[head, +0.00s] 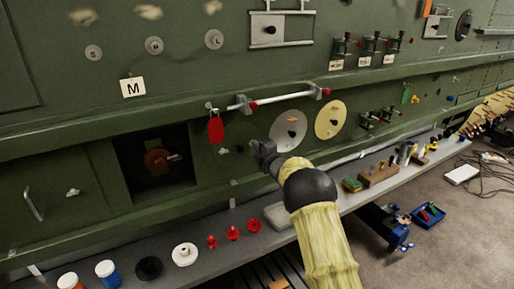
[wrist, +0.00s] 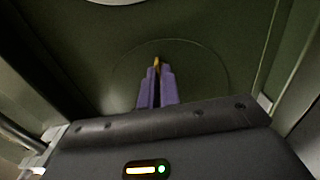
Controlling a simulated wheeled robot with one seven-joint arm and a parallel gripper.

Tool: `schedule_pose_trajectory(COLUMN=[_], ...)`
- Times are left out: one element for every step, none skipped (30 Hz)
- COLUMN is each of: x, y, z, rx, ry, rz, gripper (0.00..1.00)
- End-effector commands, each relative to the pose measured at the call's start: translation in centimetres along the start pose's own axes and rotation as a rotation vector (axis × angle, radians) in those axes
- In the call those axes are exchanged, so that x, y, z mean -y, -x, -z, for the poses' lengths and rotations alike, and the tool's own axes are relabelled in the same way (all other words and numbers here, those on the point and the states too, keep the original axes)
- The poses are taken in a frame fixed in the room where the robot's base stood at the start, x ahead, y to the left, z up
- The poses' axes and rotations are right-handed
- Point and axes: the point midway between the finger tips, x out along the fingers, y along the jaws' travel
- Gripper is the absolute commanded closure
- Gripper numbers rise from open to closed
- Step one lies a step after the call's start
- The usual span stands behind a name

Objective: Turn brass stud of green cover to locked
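The green cover (wrist: 205,72) shows in the wrist view as a round outline on the green wall. The brass stud (wrist: 156,62) shows as a small brass-coloured piece near its middle, between the tips of my purple fingers. My gripper (wrist: 156,75) is at the stud with its fingers close together, and it looks shut on it. The fingers hide most of the stud, so its turn angle cannot be read. In the head view my gripper (head: 258,148) is against the wall below the grey disc, and my wrist hides the cover.
A grey disc (head: 288,131) and a cream disc (head: 330,119) are just above and right of my gripper. Below runs a grey shelf (head: 215,262) with caps, red knobs and jars. An open recess (head: 155,162) lies to the left.

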Motion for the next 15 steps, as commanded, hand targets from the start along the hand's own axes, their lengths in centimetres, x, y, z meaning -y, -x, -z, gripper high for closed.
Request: schedule_pose_trajectory(x=[0.06,0.06,0.07,0.08,0.09,0.10,0.11,0.13,0.15,0.16,0.18,0.21,0.23,0.26,0.30], y=[0.02,0.02,0.01,0.01,0.01,0.01,0.01,0.02,0.02,0.02,0.02,0.02,0.03,0.03,0.02], z=[-0.04,-0.03,-0.02,-0.01,0.00,0.00,0.00,0.00,-0.01,-0.01,-0.01,-0.01,-0.01,0.00,0.01], rx=[0.001,0.001,0.001,0.001,0.001,0.001,0.001,0.001,0.001,0.001,0.001,0.001,0.001,0.001,0.000], ry=[0.000,0.000,0.000,-0.001,-0.001,-0.003,-0.005,-0.008,-0.013,-0.018,-0.025,-0.035,-0.044,-0.054,-0.071], rz=[0.001,0.001,0.001,0.002,0.002,0.002,0.002,0.002,0.002,0.001,0.001,0.001,0.001,0.001,0.001], gripper=[1.00,1.00,1.00,1.00,1.00,1.00,1.00,1.00,1.00,1.00,1.00,1.00,1.00,1.00,1.00])
